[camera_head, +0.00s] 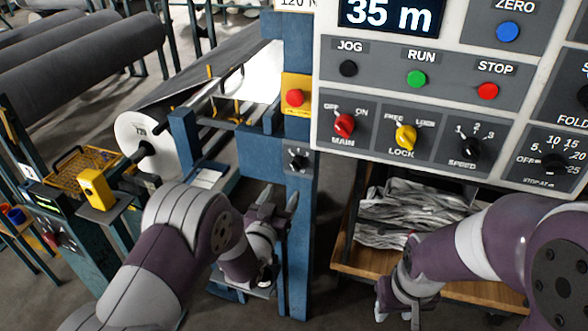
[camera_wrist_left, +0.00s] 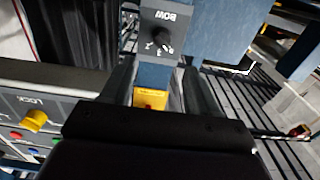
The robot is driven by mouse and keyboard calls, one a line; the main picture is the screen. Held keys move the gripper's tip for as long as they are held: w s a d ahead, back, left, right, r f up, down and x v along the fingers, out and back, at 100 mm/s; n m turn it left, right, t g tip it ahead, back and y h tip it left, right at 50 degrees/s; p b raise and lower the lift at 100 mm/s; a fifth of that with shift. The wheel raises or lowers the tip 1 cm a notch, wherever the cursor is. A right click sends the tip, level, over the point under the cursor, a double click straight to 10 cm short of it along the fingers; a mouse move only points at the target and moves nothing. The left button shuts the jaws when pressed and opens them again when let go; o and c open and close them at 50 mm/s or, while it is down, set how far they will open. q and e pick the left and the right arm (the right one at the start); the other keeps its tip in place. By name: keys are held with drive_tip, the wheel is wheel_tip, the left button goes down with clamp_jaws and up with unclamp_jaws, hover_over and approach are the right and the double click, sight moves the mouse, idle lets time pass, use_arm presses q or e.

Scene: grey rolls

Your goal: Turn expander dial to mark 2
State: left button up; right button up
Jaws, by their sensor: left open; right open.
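A small black dial (camera_head: 297,160) sits on a grey plate on the blue post, below the yellow box with a red button. In the left wrist view this dial (camera_wrist_left: 163,40) shows upside down, labelled BOW, with small marks around it. No label reading "expander" is legible, and I cannot tell which mark the pointer is at. My left gripper (camera_head: 280,203) is open and empty, its fingers pointing up just below the dial plate. In the left wrist view the dial lies beyond the gap between the fingers (camera_wrist_left: 160,88). My right gripper (camera_head: 397,308) is open at the lower right, away from the dial.
The control panel (camera_head: 385,85) stands right of the post, with a red MAIN knob (camera_head: 344,125), yellow LOCK knob (camera_head: 405,138) and black SPEED knob (camera_head: 472,146). A wooden shelf (camera_head: 345,262) with crumpled grey material is below. Large grey rolls (camera_head: 85,50) lie at the upper left.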

sight(294, 169)
use_arm(q)
drive_tip(key=p+x, duration=0.1)
drive_tip(key=x, duration=1)
drive_tip(key=shift+w+a+f, duration=0.15)
drive_tip(key=c, duration=1)
